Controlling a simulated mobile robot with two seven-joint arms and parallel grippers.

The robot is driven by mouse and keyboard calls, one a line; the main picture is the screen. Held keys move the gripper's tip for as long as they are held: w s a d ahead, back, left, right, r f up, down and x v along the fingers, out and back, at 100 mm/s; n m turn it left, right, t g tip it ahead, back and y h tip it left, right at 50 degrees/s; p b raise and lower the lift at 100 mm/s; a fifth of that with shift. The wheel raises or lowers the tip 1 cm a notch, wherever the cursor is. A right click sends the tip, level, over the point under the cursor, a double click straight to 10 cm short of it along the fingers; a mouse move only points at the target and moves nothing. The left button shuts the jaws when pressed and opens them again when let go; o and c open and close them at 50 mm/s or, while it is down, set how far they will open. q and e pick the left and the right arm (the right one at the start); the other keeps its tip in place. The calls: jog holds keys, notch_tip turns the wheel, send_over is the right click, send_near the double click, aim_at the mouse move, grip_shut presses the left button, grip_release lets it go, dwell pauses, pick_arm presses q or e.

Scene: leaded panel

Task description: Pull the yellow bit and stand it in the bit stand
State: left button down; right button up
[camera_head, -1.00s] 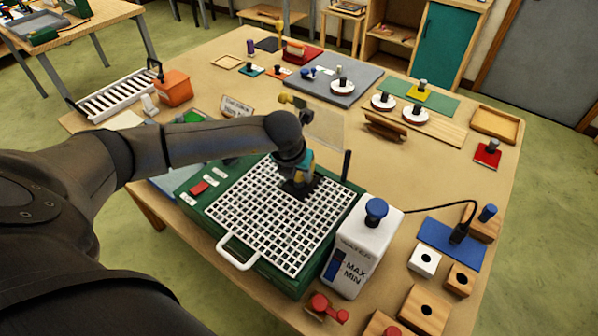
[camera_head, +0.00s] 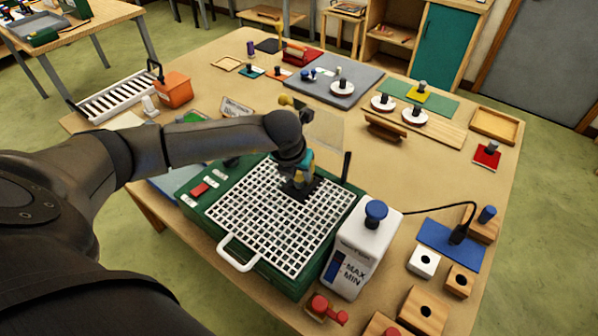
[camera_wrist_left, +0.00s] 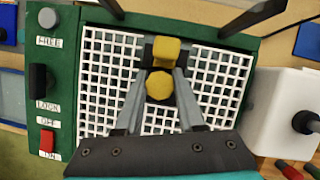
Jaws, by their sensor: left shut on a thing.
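My left gripper (camera_head: 297,181) points down over the white grid top of the green grinder (camera_head: 270,215). In the left wrist view its fingers (camera_wrist_left: 162,72) are closed on the yellow bit (camera_wrist_left: 160,86). The bit sits over a small black block at the grid's far part; whether it is clear of its seat I cannot tell. The fingers mostly hide the bit in the head view. Wooden blocks with a hole stand at the front right, a larger one (camera_head: 425,310) and a smaller one (camera_head: 459,281); which is the bit stand I cannot tell. My right gripper is not in view.
A white bottle with a blue cap (camera_head: 362,245) stands close at the grinder's right. A blue mat (camera_head: 450,243) with a corded black tool lies farther right. A dark upright post (camera_head: 346,167) and a clear screen (camera_head: 322,132) stand behind the grid.

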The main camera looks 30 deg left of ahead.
pick_arm(q)
jog(key=shift+r+p, duration=0.3)
jog(key=shift+r, duration=0.3)
dwell(0.6)
jog(key=shift+r+p, duration=0.45)
jog(key=shift+r, duration=0.3)
jog(key=c, duration=1.1)
grip_release()
grip_shut()
